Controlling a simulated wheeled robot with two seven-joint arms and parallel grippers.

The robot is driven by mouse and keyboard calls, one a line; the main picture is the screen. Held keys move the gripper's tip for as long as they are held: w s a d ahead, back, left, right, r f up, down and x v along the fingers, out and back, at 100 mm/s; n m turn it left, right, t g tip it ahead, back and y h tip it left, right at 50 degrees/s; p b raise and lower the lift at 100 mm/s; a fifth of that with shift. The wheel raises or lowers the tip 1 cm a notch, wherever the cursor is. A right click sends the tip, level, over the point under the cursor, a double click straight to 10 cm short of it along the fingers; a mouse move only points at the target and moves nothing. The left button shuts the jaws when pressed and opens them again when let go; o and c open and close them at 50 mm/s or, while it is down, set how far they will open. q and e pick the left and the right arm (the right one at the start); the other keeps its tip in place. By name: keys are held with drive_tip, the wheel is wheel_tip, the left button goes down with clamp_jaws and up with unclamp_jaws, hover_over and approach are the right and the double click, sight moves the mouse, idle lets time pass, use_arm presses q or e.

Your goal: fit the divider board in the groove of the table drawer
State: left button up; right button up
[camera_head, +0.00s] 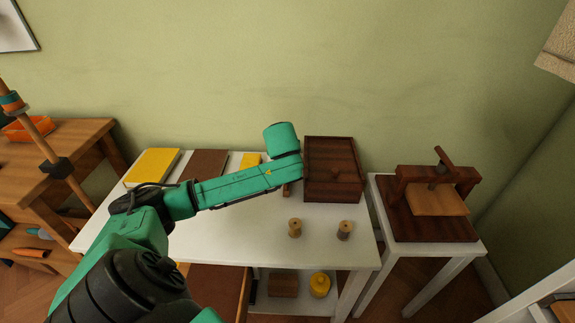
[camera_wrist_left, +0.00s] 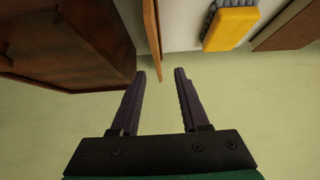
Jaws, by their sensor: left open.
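A thin upright wooden board, which looks like the divider board (camera_wrist_left: 152,35), shows edge-on in the left wrist view just ahead of my fingertips. In the head view only a small brown piece of it (camera_head: 287,189) shows below my wrist, left of the dark box. My left gripper (camera_wrist_left: 162,73) is open and empty, with the board's near end close to the left fingertip. In the head view my arm hides these fingers. An open brown drawer (camera_head: 218,284) shows under the table's front edge, partly covered by my arm. Its groove cannot be made out.
On the white table (camera_head: 240,235) stand a dark wooden box (camera_head: 335,170), two spools (camera_head: 295,228) (camera_head: 344,230), a yellow sponge (camera_head: 250,160), a brown board (camera_head: 208,163) and a yellow book (camera_head: 153,166). A side table with a wooden press (camera_head: 437,190) is at right.

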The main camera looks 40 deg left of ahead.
use_arm(q)
drive_tip(key=b+x, duration=0.1)
drive_tip(key=x, duration=0.5)
drive_tip(key=shift+w+f, duration=0.35)
drive_tip(key=shift+s+r, duration=0.1)
clamp_jaws()
use_arm(e)
drive_tip(key=shift+w+a+r, duration=0.15)
drive_tip(key=shift+w, duration=0.45)
drive_tip(key=shift+w+a+r, duration=0.1)
drive_tip(key=shift+w, duration=0.45)
